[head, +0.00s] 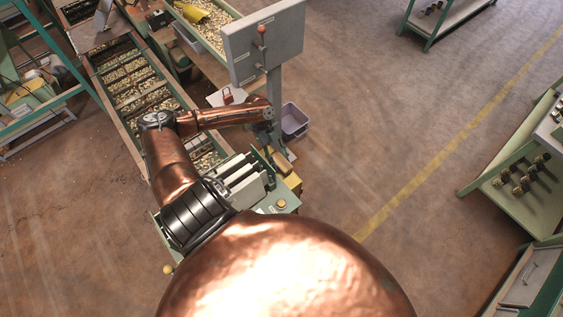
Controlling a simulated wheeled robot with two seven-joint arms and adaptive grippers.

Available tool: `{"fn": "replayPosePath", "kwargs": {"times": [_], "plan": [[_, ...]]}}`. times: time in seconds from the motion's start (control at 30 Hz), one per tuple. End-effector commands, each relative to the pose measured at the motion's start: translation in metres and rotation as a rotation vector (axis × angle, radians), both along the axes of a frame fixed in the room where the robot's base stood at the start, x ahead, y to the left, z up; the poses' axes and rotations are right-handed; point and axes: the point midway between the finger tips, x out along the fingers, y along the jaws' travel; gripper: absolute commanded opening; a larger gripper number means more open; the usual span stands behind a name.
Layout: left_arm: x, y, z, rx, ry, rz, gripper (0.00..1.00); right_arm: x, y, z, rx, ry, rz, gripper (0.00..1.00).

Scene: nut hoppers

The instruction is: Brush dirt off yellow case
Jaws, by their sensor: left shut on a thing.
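My left gripper (272,136) is small and partly hidden at the end of my copper forearm, beside the grey post. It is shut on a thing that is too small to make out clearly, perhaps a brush. A yellow case (293,183) sits just below it, at the right end of the green bench with upright pale panels. Only part of the case shows. I cannot tell whether the held thing touches the case, and no dirt can be made out. My right gripper is out of view.
A grey panel (264,40) on a post stands behind the gripper. A grey-violet bin (294,121) is on the floor to its right. A long hopper conveyor (134,82) of nuts runs at the left. A green bench (522,190) stands at the right; open floor lies between.

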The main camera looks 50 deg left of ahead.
Motion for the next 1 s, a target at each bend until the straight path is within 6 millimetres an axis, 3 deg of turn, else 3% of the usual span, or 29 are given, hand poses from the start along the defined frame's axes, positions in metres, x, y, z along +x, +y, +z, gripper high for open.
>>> {"fn": "replayPosePath", "kwargs": {"times": [0.03,0.23,0.6,1.0], "plan": [[0.001,0.014,0.001,0.029,-0.002,0.008,0.0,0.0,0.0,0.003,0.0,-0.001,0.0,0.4],[0.0,0.012,0.001,0.03,-0.001,0.007,0.0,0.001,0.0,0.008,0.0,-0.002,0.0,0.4],[-0.002,-0.023,-0.001,0.021,0.003,0.0,0.0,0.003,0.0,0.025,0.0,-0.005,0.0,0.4],[-0.005,-0.045,-0.002,0.014,0.004,-0.002,0.0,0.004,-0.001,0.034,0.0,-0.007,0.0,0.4]]}}
